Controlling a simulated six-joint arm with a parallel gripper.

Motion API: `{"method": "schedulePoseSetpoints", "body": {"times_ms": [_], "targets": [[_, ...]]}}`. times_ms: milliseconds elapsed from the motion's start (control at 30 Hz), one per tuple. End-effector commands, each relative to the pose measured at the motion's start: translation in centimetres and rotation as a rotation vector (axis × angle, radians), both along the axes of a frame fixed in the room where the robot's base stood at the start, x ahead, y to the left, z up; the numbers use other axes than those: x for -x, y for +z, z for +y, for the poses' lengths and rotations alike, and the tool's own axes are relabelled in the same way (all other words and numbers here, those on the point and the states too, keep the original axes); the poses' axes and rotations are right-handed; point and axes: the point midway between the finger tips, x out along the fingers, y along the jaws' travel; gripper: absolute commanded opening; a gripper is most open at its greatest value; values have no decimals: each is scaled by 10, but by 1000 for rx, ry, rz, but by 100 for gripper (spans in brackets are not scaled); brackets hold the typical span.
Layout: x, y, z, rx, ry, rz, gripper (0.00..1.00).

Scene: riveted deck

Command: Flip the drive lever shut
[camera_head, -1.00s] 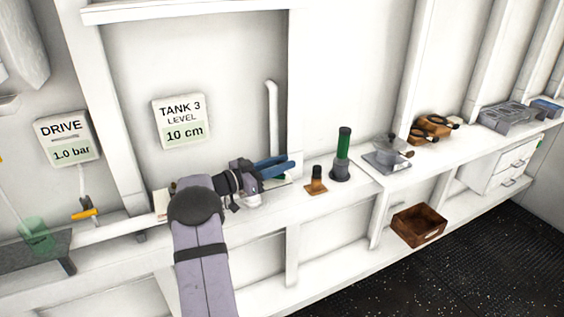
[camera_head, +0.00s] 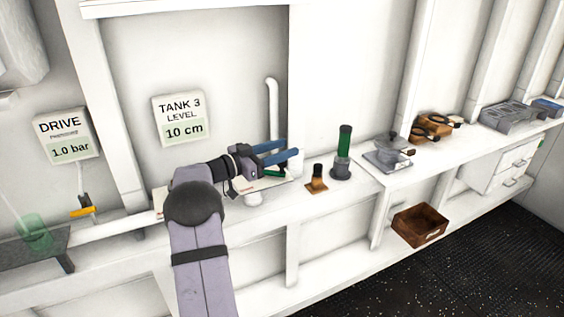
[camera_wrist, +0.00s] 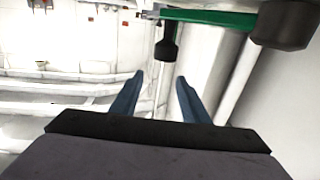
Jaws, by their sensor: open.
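The DRIVE sign (camera_head: 66,136) on the left wall reads 1.0 bar. A thin pipe runs down from it to a small yellow lever (camera_head: 83,212), which lies nearly level, low on the wall. My gripper (camera_head: 294,152) is well to the right of that lever, below the TANK 3 sign. Its blue fingers are apart with nothing between them. In the wrist view my gripper (camera_wrist: 158,78) is also open and empty. A green bar (camera_wrist: 208,18) with dark ends passes beyond the fingertips there. The yellow lever is not clearly seen in the wrist view.
The TANK 3 sign (camera_head: 181,118) reads 10 cm. A green-topped cylinder (camera_head: 343,145) and a small brown-based piece (camera_head: 317,180) stand on the ledge right of my gripper. A translucent green cup (camera_head: 34,233) is at far left. A brown crate (camera_head: 419,225) sits lower right.

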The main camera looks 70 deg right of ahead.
Motion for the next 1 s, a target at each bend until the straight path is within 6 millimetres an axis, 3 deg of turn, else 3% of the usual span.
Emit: {"method": "schedulePoseSetpoints", "body": {"times_ms": [333, 767, 933, 1000], "targets": [[0, 48, 0, 2, 0, -2, 42], [0, 59, 0, -1, 0, -1, 42], [9, 58, -2, -1, -15, -1, 6], [26, 56, -5, -1, -41, -1, 0]]}}
